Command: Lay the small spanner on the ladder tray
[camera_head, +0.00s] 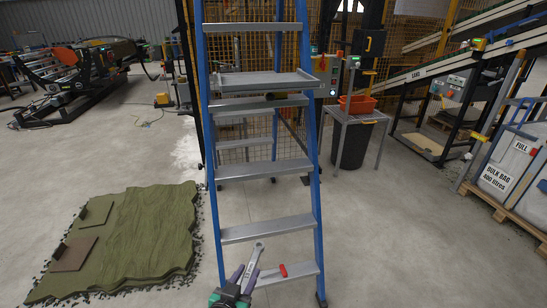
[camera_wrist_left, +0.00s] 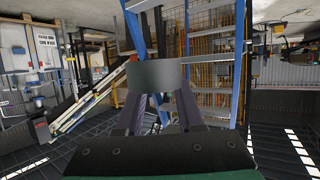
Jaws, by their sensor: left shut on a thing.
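The small spanner (camera_head: 254,259) is grey metal. My left gripper (camera_head: 244,277) is shut on it, low in front of the ladder in the head view, and the spanner's head points up. In the left wrist view the spanner (camera_wrist_left: 156,74) shows as a grey piece across the gripper's fingers (camera_wrist_left: 158,108). The ladder tray (camera_head: 264,82) is a flat grey shelf high on the blue ladder (camera_head: 213,195), well above the gripper. It looks bare in the head view. My right gripper is not in view.
A small red object (camera_head: 283,270) lies on a low ladder step. Green turf (camera_head: 130,235) with brown pieces on it lies on the floor at left. An orange tub (camera_head: 357,104) on a grey stand is behind the ladder at right. Concrete floor is clear right of the ladder.

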